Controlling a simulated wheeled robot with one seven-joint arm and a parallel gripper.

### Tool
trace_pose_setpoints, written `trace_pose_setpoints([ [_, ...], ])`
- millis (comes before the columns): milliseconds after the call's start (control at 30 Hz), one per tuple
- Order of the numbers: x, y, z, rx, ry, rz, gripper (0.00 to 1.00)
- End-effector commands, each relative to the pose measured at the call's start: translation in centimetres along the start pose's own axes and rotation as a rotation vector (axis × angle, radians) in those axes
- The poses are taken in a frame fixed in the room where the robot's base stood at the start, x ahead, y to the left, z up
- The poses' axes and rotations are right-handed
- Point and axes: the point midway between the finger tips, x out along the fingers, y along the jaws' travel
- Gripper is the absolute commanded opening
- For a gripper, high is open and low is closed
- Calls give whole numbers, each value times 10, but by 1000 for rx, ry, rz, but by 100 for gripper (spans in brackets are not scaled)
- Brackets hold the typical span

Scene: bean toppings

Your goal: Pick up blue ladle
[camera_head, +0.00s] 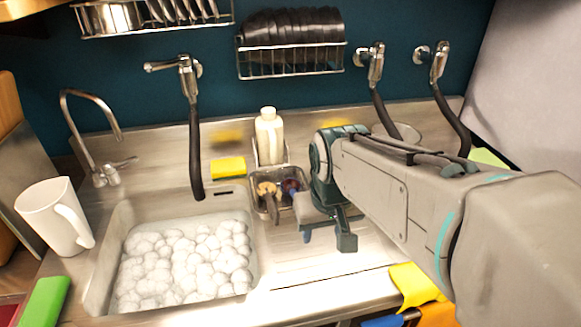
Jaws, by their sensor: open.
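My gripper (326,236) hangs over the steel counter to the right of the sink, fingers pointing down, open. A small blue piece (306,237) shows just under its left side; I cannot tell whether it is part of the blue ladle or of a finger. A metal container (277,205) stands just left of my gripper and holds utensils, one with a brownish round top (267,188). My gripper partly hides the container's right side. No whole blue ladle can be made out.
The sink (103,262) is full of white foam. A white jug (55,215) stands to its left. A white bottle (269,137) and a yellow sponge (229,168) are behind the sink. Black hoses hang from the wall. A yellow cloth (414,285) lies at the front edge.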

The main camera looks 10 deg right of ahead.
Motion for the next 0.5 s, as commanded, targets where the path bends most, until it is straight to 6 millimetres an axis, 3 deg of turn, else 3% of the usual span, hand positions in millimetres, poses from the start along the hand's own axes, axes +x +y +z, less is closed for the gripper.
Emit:
trace_pose_setpoints([
  [100,-16,2,-46,-2,-52,10,47],
  [300,-25,5,-116,-5,-134,6,47],
  [500,-24,9,-162,-8,-188,-13,47],
])
